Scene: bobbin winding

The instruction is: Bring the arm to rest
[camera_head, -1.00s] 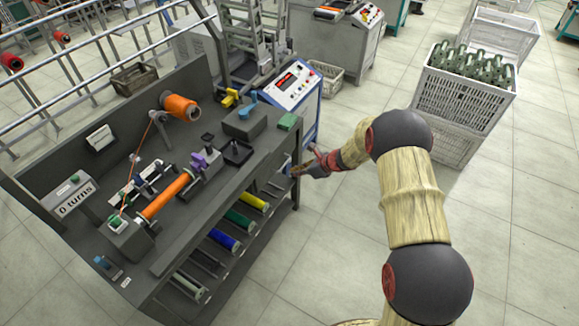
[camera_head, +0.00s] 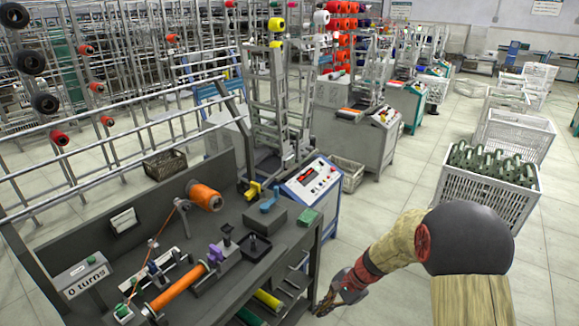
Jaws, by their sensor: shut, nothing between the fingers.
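My arm comes in from the bottom right of the head view, with its wood-textured links and a large dark joint. My gripper (camera_head: 330,303) is at the arm's end, just right of the dark workbench's right end (camera_head: 308,262). The gripper is shut and empty, pointing down and to the left. It looks close to the bench in the picture, but I cannot tell whether it touches. Its fingertips are small and dark.
The bench holds an orange spool (camera_head: 205,197), an orange bobbin (camera_head: 178,289) and a "0 turns" counter (camera_head: 83,278). A control box (camera_head: 308,182) stands behind it. A white crate (camera_head: 488,200) with green bobbins stands at right. Floor between is clear.

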